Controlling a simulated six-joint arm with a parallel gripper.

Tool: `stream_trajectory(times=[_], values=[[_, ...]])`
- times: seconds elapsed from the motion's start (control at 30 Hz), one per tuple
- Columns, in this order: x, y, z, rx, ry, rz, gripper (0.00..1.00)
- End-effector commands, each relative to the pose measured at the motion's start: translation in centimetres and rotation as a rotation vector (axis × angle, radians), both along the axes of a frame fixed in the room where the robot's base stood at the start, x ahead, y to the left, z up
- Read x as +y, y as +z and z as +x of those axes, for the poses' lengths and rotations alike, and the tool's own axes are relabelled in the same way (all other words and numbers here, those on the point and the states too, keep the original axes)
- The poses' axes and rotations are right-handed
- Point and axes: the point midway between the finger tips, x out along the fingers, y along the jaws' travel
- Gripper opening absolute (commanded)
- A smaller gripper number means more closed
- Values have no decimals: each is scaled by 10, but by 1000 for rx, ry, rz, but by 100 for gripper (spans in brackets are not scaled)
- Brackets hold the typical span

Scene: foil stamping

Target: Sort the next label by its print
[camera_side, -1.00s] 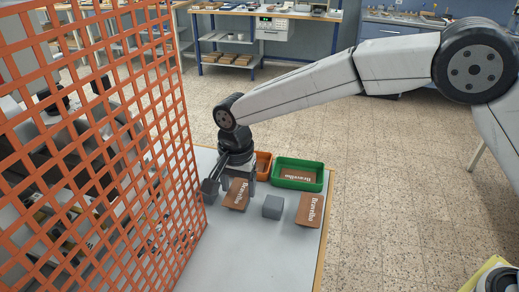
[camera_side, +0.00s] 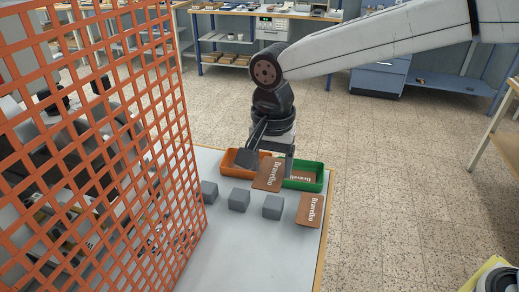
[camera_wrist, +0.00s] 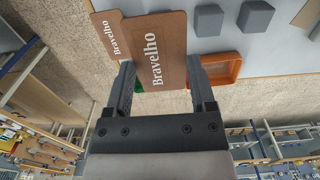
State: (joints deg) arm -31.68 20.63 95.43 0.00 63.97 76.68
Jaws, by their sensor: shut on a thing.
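My gripper (camera_side: 268,161) is shut on a brown label (camera_side: 268,175), held across its width above the table near the trays. In the wrist view the held label (camera_wrist: 157,45) shows white "Bravelho" print that reads whole and clear. The green tray (camera_side: 307,187) is just right of and below the held label, which hides its left part; another printed label (camera_side: 303,174) lies inside. The orange tray (camera_side: 229,167) is left of the held label, partly hidden by the fingers. Another "Bravelho" label (camera_side: 311,210) rests at the table's right side.
Grey blocks stand in a row in front of the trays: one at left (camera_side: 209,191), one in the middle (camera_side: 239,200), one at right (camera_side: 273,207). An orange mesh fence (camera_side: 172,110) borders the table's left side. The table's front part (camera_side: 240,255) is clear.

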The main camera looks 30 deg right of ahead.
Motion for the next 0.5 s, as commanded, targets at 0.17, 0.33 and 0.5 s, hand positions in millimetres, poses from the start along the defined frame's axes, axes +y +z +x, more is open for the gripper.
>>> stream_trajectory(times=[0.17,0.33,0.5], values=[[-11,12,-23,-1,0,1,17],[-18,19,-39,-1,0,1,17],[-23,24,-49,-1,0,1,17]])
